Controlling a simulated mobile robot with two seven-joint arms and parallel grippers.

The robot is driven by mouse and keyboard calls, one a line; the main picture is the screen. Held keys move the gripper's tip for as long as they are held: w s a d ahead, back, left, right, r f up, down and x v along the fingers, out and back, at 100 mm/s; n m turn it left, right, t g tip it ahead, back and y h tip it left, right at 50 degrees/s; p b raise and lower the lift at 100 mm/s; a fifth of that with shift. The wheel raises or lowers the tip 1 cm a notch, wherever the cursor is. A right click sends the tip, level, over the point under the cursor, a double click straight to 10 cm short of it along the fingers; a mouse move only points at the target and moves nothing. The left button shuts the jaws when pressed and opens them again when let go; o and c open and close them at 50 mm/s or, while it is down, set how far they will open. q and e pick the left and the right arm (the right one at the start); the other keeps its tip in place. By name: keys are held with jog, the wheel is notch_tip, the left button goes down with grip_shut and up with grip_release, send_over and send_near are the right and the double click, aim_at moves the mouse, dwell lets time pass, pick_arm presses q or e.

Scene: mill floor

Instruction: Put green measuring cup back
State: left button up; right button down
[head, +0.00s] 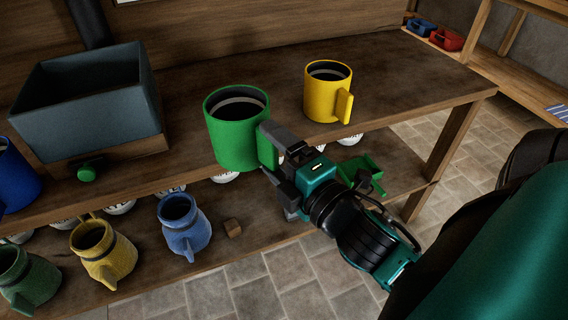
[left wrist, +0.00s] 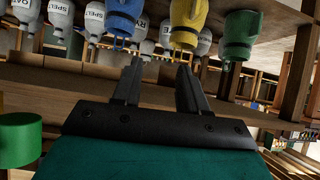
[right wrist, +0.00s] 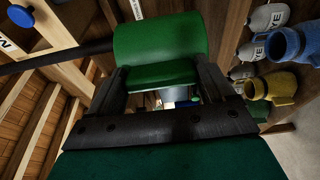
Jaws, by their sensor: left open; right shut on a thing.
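The green measuring cup (head: 236,140) is upright in the head view, at the bench's front edge, and appears held above it. My right gripper (head: 274,148) is shut on its handle. The cup also fills the top of the right wrist view (right wrist: 160,40), between the fingers (right wrist: 160,78). A yellow measuring cup (head: 322,98) stands on the bench top to the right. A blue one (head: 14,178) is cut off at the left edge. My left gripper (left wrist: 159,72) is open and empty in the left wrist view, with jugs beyond it; it is not seen in the head view.
A grey hopper box (head: 88,110) with a green knob (head: 86,174) stands on the bench (head: 400,75), left of the cup. Bare bench surrounds the yellow cup.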

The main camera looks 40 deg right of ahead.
aim_at(262, 151)
jog(key=shift+s+d+f+b, duration=0.15)
jog(key=shift+s+f+b, duration=0.4)
jog(key=shift+f+b, duration=0.25)
jog(key=shift+w+f+b, duration=0.15)
jog(key=shift+w+b, duration=0.8)
jog(key=shift+w, duration=0.2)
jog(key=shift+w+a+b, duration=0.25)
jog(key=shift+w+b, duration=0.15)
jog(key=shift+w, duration=0.85)
jog(key=w, duration=0.5)
jog(key=shift+a+f, duration=0.25)
jog(key=w, duration=0.2)
jog(key=w+b, duration=0.1)
jog(key=w, duration=0.2)
jog(key=shift+w+a+f, duration=0.3)
jog(key=shift+w+f+b, duration=0.2)
jog(key=shift+w+b, duration=0.05)
jog(key=shift+b, duration=0.1)
jog(key=shift+f+b, duration=0.3)
jog(key=shift+f, duration=0.35)
grip_release()
